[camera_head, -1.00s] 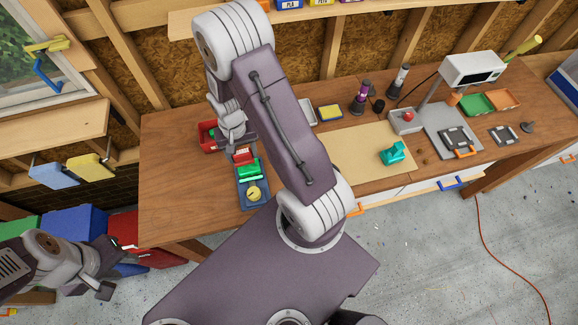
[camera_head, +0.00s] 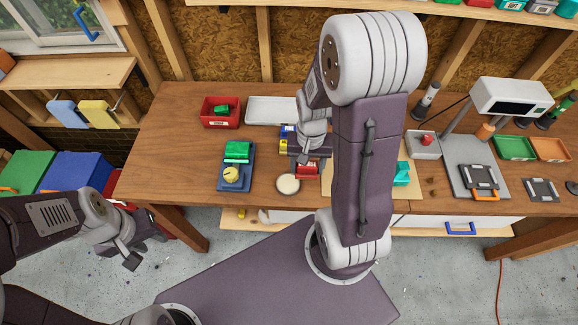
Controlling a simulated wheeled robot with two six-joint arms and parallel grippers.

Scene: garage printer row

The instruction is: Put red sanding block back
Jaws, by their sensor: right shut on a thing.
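The red sanding block (camera_head: 307,168) is in my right gripper (camera_head: 303,160), over the bench's front part, to the right of the blue tray. The fingers are shut on it and partly hidden by my wrist; I cannot tell whether the block touches the bench. The blue tray (camera_head: 222,182) holds a green block (camera_head: 237,151) at its far part and a round yellow thing (camera_head: 231,174) near its front. My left gripper (camera_head: 131,248) is open and empty, low in front of the bench at the left.
A white disc (camera_head: 288,185) lies between the blue tray and the red block. A red bin (camera_head: 220,122) with a green item and a pale tray (camera_head: 272,110) stand behind. A blue-yellow box (camera_head: 284,139) is beside my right wrist. The bench's left end is clear.

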